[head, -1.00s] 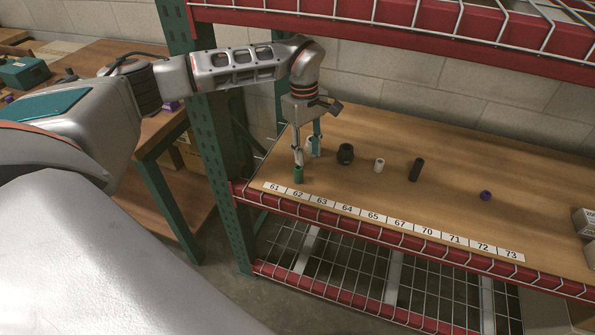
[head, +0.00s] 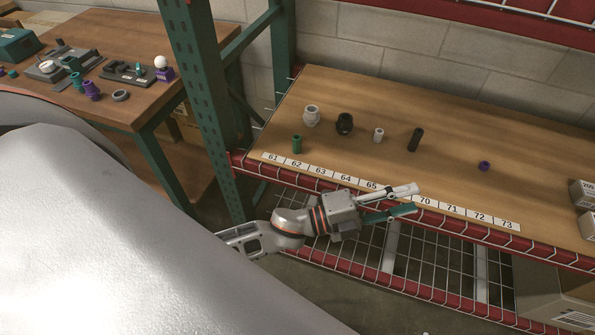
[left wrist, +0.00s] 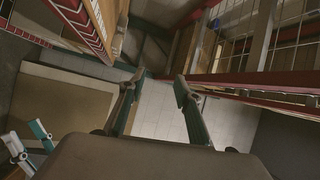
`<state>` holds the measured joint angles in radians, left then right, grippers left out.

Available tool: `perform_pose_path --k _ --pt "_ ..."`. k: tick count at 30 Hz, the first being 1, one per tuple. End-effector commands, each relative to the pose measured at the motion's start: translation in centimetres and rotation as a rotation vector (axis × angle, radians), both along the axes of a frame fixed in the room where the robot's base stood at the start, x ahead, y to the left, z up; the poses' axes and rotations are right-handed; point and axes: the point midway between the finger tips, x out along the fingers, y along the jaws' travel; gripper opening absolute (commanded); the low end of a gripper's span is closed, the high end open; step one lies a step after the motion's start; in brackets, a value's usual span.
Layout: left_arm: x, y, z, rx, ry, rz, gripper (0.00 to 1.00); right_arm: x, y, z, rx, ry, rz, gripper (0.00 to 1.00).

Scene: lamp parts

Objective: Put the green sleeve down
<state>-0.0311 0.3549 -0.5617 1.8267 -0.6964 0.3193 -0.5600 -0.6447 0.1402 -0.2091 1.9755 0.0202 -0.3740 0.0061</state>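The green sleeve (head: 297,144) stands upright on the wooden shelf board, just behind the label strip near 61 and 62. My left gripper (head: 416,198) is away from it, in front of the shelf's front edge, below and to the right of the sleeve. Its two fingers are apart with nothing between them; they also show apart in the left wrist view (left wrist: 160,85). The sleeve cannot be made out in the left wrist view. What looks like my right gripper (left wrist: 26,135) shows small at that view's lower left, its fingers apart; it is outside the head view.
On the shelf board (head: 450,130) stand a light grey fitting (head: 311,115), a black fitting (head: 345,123), a white piece (head: 378,135), a black tube (head: 414,139) and a purple ring (head: 484,166). A green upright (head: 205,70) and red front beam (head: 240,163) bound the shelf.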

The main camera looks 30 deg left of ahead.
Motion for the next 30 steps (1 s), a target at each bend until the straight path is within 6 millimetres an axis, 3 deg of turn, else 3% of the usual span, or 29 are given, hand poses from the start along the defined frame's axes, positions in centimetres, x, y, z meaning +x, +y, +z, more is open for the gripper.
perform_pose_path --k 5,9,13,18,26,30 --pt "-2.1 7.3 -8.8 -0.304 0.526 0.294 0.33 0.0 0.0 0.0 0.000 -0.001 0.000 0.40" --pt "-7.0 12.5 -16.1 -0.511 0.882 0.512 0.33 0.0 0.0 0.0 0.001 -0.001 0.000 0.40" --pt "-11.8 15.5 -20.8 -0.647 1.108 0.662 0.33 0.0 0.0 0.0 0.001 -0.001 0.000 0.40" --pt "-15.2 17.0 -23.3 -0.725 1.235 0.751 0.33 0.0 0.0 0.0 0.001 -0.001 0.000 0.40" --pt "-15.5 17.1 -23.5 -0.731 1.247 0.759 0.33 0.0 0.0 0.0 0.001 -0.001 0.000 0.40" --pt "-15.4 17.0 -22.7 -0.735 1.246 0.755 0.33 0.3 0.1 1.1 0.003 -0.009 -0.002 0.40"
